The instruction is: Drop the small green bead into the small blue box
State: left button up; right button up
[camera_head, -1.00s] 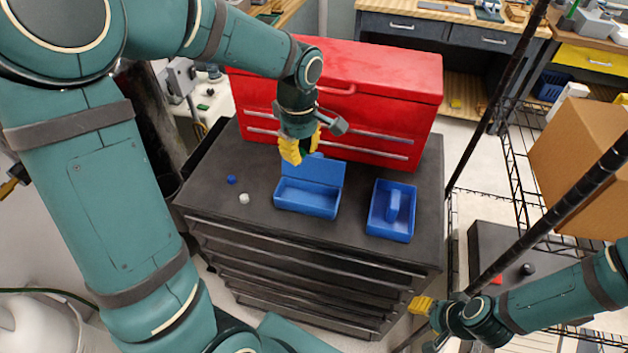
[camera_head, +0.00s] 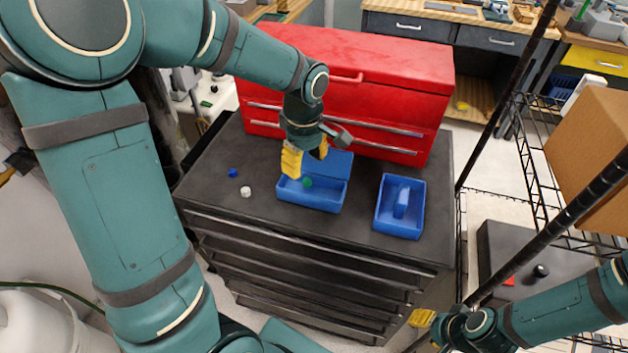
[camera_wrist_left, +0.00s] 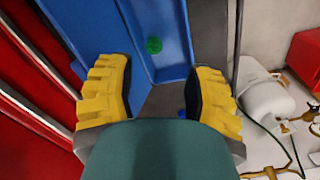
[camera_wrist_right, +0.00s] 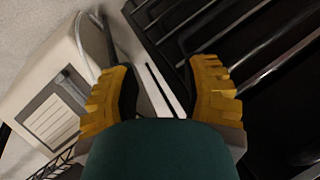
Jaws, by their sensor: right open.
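The green bead (camera_head: 307,182) appears within the outline of the blue box with the raised lid (camera_head: 322,202), near its left back part. The bead also shows in the left wrist view (camera_wrist_left: 153,45), beyond my fingertips, against the blue box interior (camera_wrist_left: 168,62). I cannot tell whether it rests on the box floor or is just above it. My left gripper (camera_head: 305,160) is over the back left of this box, with its yellow fingers spread and nothing between them. My right gripper (camera_wrist_right: 161,95) is open and empty, low beside the cabinet.
A second blue box with a raised middle piece (camera_head: 414,215) stands to the right. A blue bead (camera_head: 233,172) and a white bead (camera_head: 246,191) lie on the dark cabinet top (camera_head: 215,205) at left. A red toolbox (camera_head: 350,90) stands behind the boxes.

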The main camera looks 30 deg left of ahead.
pick_arm(q)
jog(key=shift+r, duration=0.1)
notch_tip(320, 180, up, 12)
dwell(0.6)
dwell(0.4)
